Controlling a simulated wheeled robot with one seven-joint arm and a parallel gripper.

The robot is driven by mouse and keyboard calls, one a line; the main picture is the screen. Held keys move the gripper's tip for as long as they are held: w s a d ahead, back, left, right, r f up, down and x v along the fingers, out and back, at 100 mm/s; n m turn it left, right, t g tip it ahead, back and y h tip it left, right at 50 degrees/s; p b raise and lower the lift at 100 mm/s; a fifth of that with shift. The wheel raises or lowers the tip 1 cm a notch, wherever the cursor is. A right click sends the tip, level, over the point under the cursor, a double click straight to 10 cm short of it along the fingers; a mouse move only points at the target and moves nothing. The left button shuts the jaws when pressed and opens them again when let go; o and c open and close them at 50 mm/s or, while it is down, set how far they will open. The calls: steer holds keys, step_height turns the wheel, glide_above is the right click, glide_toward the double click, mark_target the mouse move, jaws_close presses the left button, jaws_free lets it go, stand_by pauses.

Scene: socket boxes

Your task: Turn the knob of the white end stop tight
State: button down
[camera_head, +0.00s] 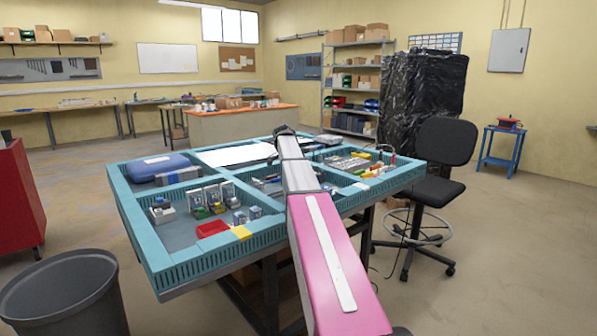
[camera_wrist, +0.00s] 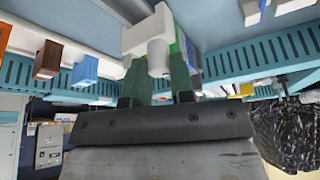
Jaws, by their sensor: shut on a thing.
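In the wrist view my gripper (camera_wrist: 157,74) points at the white end stop (camera_wrist: 145,38), near the top middle. Its two dark green fingers stand on either side of the end stop's pale round knob (camera_wrist: 158,58) and are shut on it. The fingers hide the knob's sides, and I cannot tell how far it is turned. Blue and green parts sit right beside the end stop. In the head view my own arm covers the gripper, and I cannot make out this end stop there.
A teal-rimmed sorting table (camera_head: 150,268) with several compartments lies under my arm. It holds a blue case (camera_head: 158,166), a red tray (camera_head: 212,229) and small electrical parts. A black chair (camera_head: 446,141) stands at right, a grey bin (camera_head: 65,295) at lower left.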

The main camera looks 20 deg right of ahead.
steer(key=m+g, duration=0.1)
steer(key=m, duration=0.1)
steer(key=m+g, duration=0.1)
steer(key=m, duration=0.2)
steer(key=shift+w+m+y, duration=0.2)
steer(key=shift+m+y, duration=0.1)
steer(key=m, duration=0.2)
steer(key=m+g+y, duration=0.1)
steer(key=m, duration=0.2)
steer(key=shift+d+g, duration=0.1)
steer(key=shift+g, duration=0.2)
steer(key=shift+y, duration=0.3)
steer(key=c, duration=1)
jaws_free()
